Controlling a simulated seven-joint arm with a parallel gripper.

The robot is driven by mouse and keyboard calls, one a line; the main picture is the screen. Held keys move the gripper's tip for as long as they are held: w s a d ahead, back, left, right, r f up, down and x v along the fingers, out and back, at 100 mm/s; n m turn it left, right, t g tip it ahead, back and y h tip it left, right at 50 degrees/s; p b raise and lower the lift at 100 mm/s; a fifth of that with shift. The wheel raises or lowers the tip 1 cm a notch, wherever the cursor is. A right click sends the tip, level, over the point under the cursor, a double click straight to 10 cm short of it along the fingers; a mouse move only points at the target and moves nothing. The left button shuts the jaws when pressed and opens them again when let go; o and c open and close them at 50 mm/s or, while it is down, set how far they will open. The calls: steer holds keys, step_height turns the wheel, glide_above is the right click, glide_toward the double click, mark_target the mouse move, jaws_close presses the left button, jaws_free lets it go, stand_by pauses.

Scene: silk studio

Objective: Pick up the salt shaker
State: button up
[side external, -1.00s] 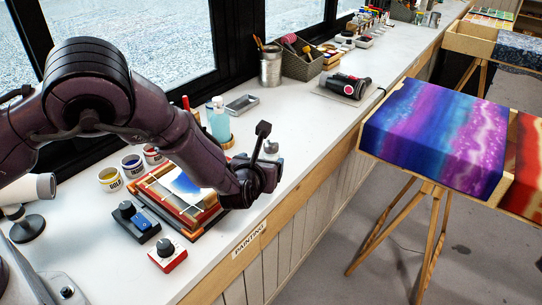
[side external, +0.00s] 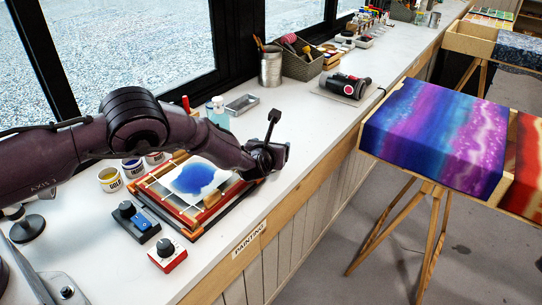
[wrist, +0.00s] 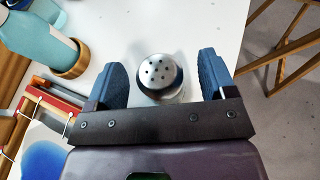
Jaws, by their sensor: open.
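The salt shaker (wrist: 158,72) shows in the wrist view, with a rounded metal top pierced by several dark holes. It stands on the white bench between the two blue fingertips of my gripper (wrist: 160,82). The fingers are apart, with a gap on each side of the shaker, and the gripper bar hides its near lower part. In the side view my gripper (side external: 268,158) is over the bench's front edge, beside the framed silk, and the shaker is hidden behind it.
A framed white silk with a blue blot (side external: 196,178) lies left of the gripper. A light blue bottle (wrist: 40,42) stands near the shaker in the wrist view. Paint jars (side external: 110,179) and control boxes (side external: 167,255) are nearer the camera. The bench edge is close on the right.

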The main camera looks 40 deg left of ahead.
steer(key=shift+w, duration=0.1)
steer(key=c, duration=1.1)
steer(key=shift+r, duration=0.1)
